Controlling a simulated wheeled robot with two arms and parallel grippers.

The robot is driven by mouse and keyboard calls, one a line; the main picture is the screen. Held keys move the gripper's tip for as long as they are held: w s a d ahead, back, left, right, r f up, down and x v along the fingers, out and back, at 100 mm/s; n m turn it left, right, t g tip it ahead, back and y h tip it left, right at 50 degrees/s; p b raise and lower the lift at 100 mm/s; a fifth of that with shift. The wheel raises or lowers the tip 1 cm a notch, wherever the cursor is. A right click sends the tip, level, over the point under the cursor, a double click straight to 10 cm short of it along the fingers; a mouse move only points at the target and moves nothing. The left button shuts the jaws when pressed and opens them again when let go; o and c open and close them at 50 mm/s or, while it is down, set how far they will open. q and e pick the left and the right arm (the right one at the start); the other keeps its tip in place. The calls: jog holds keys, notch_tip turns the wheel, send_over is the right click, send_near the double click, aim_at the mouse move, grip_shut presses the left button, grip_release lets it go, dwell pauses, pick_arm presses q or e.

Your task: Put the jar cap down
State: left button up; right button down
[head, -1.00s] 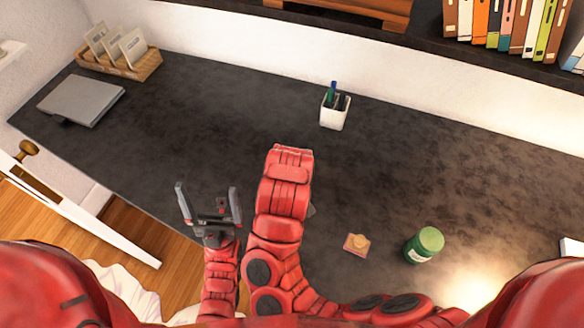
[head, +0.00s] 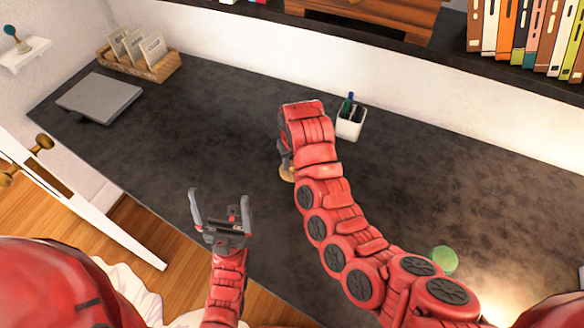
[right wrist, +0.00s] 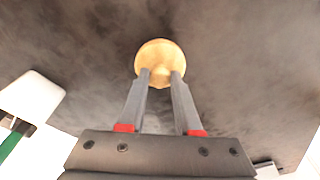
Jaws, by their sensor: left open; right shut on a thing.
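The jar cap (right wrist: 160,52) is a round, pale golden disc with a small knob. In the right wrist view my right gripper (right wrist: 161,76) is shut on the knob, with dark desk surface behind the cap. In the head view the cap (head: 287,174) shows partly beside my right arm, over the middle of the desk (head: 220,130). I cannot tell whether it touches the desktop. My right gripper is mostly hidden there by its own arm. My left gripper (head: 221,215) is open and empty, near the desk's front edge.
A white pen cup (head: 351,124) stands just right of my right wrist. A green jar (head: 444,260) is partly hidden behind my right arm. A grey laptop-like slab (head: 98,97) and a card holder (head: 143,62) sit at the far left. The desk between is clear.

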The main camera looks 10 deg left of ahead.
aim_at(292, 166)
jog(key=shift+f+p, duration=0.25)
jog(key=shift+p, duration=0.05)
notch_tip(292, 166, down, 2)
jog(key=shift+d+f+p, duration=0.1)
jog(key=shift+f+p, duration=0.15)
jog(key=shift+p, duration=0.35)
jog(key=shift+f, duration=0.3)
jog(key=shift+f, duration=0.1)
jog(key=shift+f+b, duration=0.3)
jog(key=shift+f, duration=0.1)
jog(key=c, duration=0.6)
grip_release()
jog(key=shift+r, duration=0.1)
